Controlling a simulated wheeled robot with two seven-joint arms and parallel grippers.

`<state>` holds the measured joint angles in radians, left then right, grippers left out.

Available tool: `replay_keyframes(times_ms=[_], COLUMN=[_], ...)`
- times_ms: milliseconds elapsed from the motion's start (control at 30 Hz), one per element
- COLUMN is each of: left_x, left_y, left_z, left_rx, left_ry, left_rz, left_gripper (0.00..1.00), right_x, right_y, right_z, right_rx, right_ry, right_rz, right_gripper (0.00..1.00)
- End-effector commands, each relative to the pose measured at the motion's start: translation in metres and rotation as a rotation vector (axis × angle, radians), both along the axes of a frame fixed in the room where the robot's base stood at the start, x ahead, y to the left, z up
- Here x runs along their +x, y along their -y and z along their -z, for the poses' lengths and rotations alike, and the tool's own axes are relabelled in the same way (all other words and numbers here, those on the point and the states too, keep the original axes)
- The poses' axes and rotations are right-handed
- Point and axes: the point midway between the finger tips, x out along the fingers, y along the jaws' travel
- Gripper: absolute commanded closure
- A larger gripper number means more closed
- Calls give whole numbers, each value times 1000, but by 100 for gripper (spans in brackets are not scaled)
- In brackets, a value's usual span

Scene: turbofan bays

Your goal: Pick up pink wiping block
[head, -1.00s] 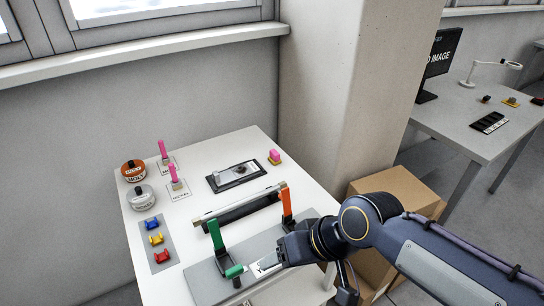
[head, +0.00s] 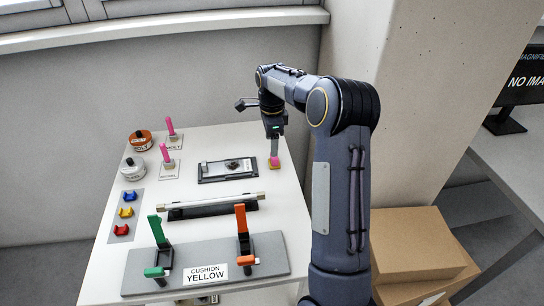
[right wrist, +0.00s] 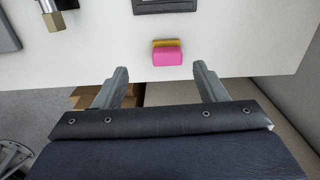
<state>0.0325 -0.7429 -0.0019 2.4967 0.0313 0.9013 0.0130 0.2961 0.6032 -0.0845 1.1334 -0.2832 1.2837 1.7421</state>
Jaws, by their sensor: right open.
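The pink wiping block (head: 274,161) sits on the white table near its right edge, beside the black-framed tray. In the right wrist view the block (right wrist: 167,56) shows a pink body with a yellow-brown strip along its far side. My right gripper (head: 273,145) points down over the block in the head view and partly covers it. In the right wrist view my right gripper (right wrist: 161,84) is open, its two fingers apart and empty, with the block just beyond and between the tips. My left gripper is not in view.
A black-framed tray (head: 203,179) lies left of the block. Pink-handled tools (head: 170,128), two round tins (head: 132,168) and coloured clips (head: 125,212) stand at the left. A grey fixture (head: 200,265) with green and orange levers is in front. A concrete pillar (head: 430,90) rises at the right.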

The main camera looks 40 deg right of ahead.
Motion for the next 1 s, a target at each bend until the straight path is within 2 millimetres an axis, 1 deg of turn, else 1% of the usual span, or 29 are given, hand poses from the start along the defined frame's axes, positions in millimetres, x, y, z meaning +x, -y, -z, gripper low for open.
replay_keyframes(times_ms=[100, 367, 533, 633, 767, 967, 1000], left_x=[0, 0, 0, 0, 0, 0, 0], left_y=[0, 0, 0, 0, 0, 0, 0], left_z=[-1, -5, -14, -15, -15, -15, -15], left_rx=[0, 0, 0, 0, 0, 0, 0], left_ry=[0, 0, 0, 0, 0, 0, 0], left_rz=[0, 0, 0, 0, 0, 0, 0], left_gripper=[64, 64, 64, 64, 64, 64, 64], right_x=[3, 3, 2, 2, 3, 3, 3], right_y=[4, 7, 16, 16, 15, 15, 15], right_z=[10, 37, 60, 74, 82, 83, 83], right_rx=[-4, -4, -2, -3, -3, -4, -4], right_ry=[-11, -12, -13, -12, -9, -8, -8], right_rz=[34, 35, 35, 33, 33, 33, 33], right_gripper=[35, 35, 35, 35, 35, 35, 38])
